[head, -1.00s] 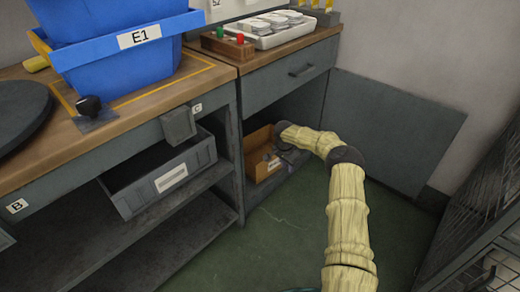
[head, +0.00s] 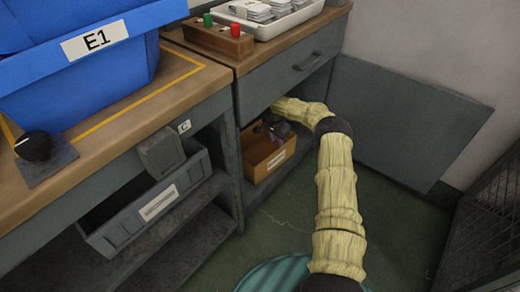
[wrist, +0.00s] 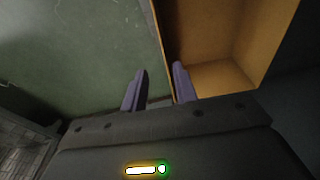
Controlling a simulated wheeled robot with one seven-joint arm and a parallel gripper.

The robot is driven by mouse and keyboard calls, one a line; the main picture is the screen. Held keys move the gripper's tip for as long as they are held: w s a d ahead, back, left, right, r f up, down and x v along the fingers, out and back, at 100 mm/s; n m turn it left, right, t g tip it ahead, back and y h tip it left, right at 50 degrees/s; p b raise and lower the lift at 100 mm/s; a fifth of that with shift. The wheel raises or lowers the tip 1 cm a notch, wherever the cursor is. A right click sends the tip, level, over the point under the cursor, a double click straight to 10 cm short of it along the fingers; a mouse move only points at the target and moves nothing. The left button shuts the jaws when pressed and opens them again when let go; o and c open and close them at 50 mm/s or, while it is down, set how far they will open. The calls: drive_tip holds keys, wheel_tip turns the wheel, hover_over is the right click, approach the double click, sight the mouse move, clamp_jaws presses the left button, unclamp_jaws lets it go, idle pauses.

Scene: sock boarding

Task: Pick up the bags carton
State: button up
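The bags carton is an open brown box (head: 262,170) with a white label on its front. It stands low in the open cupboard below the drawer. In the wrist view its inside and side wall (wrist: 225,40) fill the upper right, and it looks empty where visible. My gripper (wrist: 158,82) is open, with a gap between its two purple-grey fingers. The carton's wall edge runs down between them, the right finger on the inner side and the left on the outer side. In the head view the gripper (head: 272,128) is dark and partly hidden at the carton's top.
The cupboard's grey door (head: 405,120) hangs open to the right. A drawer (head: 300,65) and worktop lie just above my arm. A grey bin (head: 150,205) sits on the left shelf. A mesh cage (head: 490,225) stands at right. Green floor between is free.

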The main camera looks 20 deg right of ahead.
drive_tip(key=shift+f, duration=0.1)
wheel_tip(320, 180, down, 6)
drive_tip(key=b, duration=0.4)
drive_tip(key=shift+w+d+f, duration=0.25)
drive_tip(key=shift+d, duration=0.15)
drive_tip(key=f+b, duration=0.5)
drive_tip(key=shift+w+f, duration=0.15)
drive_tip(key=shift+w, duration=0.25)
drive_tip(key=shift+d, duration=0.1)
